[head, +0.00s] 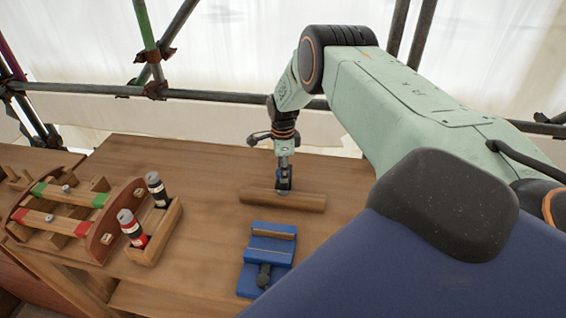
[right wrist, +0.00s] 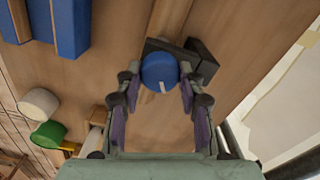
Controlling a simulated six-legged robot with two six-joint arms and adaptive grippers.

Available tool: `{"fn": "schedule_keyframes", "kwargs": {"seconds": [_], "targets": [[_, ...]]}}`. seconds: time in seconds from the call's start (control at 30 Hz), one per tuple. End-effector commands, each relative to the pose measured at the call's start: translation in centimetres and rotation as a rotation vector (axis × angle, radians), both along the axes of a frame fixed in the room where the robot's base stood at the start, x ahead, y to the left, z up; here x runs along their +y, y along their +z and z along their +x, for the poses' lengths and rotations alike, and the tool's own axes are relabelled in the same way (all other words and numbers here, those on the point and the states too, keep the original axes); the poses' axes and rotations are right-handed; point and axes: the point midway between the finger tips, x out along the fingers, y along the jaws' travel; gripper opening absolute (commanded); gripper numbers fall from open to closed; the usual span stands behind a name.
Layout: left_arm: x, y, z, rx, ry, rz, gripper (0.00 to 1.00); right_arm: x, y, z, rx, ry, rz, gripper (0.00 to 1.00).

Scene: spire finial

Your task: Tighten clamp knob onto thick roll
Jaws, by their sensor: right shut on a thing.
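My right gripper (head: 284,184) points down over a long wooden bar (head: 306,201) on the workbench. In the right wrist view its two fingers (right wrist: 159,82) are closed on the sides of a round blue knob (right wrist: 158,67) with a white mark on its face. The knob sits at a dark clamp body (right wrist: 205,64). In the head view the knob and clamp are small and mostly hidden by the gripper. I cannot tell how tightly the clamp grips, and which piece is the thick roll is not clear. My left gripper is not in view.
A blue vise (head: 268,262) stands in front of the bar. Scaffold poles (head: 200,91) run behind the bench (head: 215,170).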

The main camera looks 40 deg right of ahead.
Motion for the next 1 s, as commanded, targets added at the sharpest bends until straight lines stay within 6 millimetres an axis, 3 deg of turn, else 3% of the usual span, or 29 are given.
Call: {"fn": "schedule_keyframes", "kwargs": {"seconds": [0.17,0.2,0.47,0.77,1.0], "targets": [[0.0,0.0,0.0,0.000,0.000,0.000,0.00,-0.1,0.3,0.4,-0.011,0.001,-0.004,0.06],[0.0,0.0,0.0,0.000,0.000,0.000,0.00,-0.1,0.3,0.4,-0.011,0.001,-0.003,0.40],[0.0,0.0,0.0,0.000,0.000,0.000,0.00,0.0,0.2,0.2,-0.006,0.001,-0.002,0.61],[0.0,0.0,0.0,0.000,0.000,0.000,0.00,0.0,0.2,0.1,-0.003,0.001,-0.001,0.61],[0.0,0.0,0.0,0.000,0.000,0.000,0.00,0.0,2.9,0.2,-0.007,0.001,0.001,0.61]]}}
